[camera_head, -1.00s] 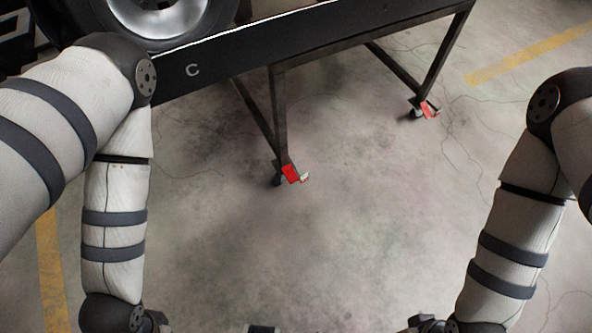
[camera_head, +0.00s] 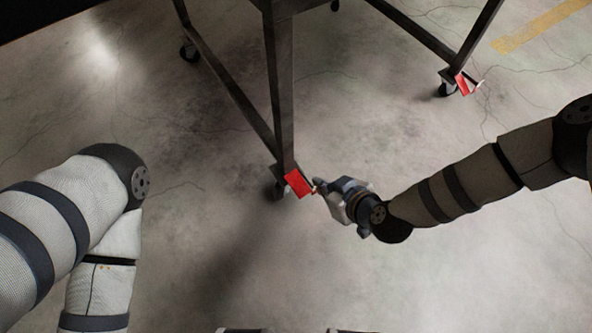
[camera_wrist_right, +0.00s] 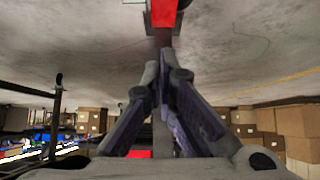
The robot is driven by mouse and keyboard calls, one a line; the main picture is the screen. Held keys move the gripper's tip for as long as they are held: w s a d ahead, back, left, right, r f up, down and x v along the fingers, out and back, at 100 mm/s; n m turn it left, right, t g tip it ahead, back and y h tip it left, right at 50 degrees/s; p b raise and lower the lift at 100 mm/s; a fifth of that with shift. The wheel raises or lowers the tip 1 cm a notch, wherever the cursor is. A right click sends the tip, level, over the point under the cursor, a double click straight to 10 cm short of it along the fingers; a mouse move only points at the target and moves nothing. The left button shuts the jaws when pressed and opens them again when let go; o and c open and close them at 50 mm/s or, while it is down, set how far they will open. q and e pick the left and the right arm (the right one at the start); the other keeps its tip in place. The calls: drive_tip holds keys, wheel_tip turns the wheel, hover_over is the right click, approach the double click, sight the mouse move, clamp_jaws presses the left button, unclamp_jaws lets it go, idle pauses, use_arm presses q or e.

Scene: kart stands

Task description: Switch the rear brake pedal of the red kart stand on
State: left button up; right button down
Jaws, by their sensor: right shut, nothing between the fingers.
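The dark metal kart stand (camera_head: 281,90) shows its legs and lower bars in the head view. A red brake pedal (camera_head: 299,183) sits at the caster at the foot of the nearer leg. A second red pedal (camera_head: 462,84) is at the far right leg's caster. My right gripper (camera_head: 318,187) is shut and empty, its tips just right of the nearer pedal; I cannot tell whether they touch. In the right wrist view the closed fingertips (camera_wrist_right: 166,57) point at a red part (camera_wrist_right: 164,12) at the top edge. My left gripper is out of view.
Bare concrete floor lies around the stand. A yellow floor line (camera_head: 540,27) is at the upper right. Cardboard boxes (camera_wrist_right: 295,125) show in the wrist view's background.

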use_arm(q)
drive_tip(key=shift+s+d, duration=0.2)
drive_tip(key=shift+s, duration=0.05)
use_arm(e)
drive_tip(key=shift+s+d, duration=0.15)
drive_tip(key=shift+s, duration=0.1)
drive_tip(key=b, duration=0.5)
hover_over(303, 188)
drive_tip(key=s+d, duration=0.1)
drive_tip(key=s, duration=0.1)
drive_tip(key=f, duration=0.7)
drive_tip(key=shift+w+f, duration=0.1)
drive_tip(key=shift+w, duration=0.15)
drive_tip(key=f, duration=0.1)
drive_tip(key=f+b, duration=0.2)
drive_tip(key=shift+w+a+f, duration=0.15)
drive_tip(key=shift+w+f, duration=0.05)
drive_tip(key=shift+w, duration=0.05)
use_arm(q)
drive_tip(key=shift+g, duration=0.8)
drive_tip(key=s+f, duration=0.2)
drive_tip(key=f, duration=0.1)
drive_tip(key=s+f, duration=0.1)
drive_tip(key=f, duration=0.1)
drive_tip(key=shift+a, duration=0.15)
use_arm(e)
drive_tip(key=shift+f, duration=0.2)
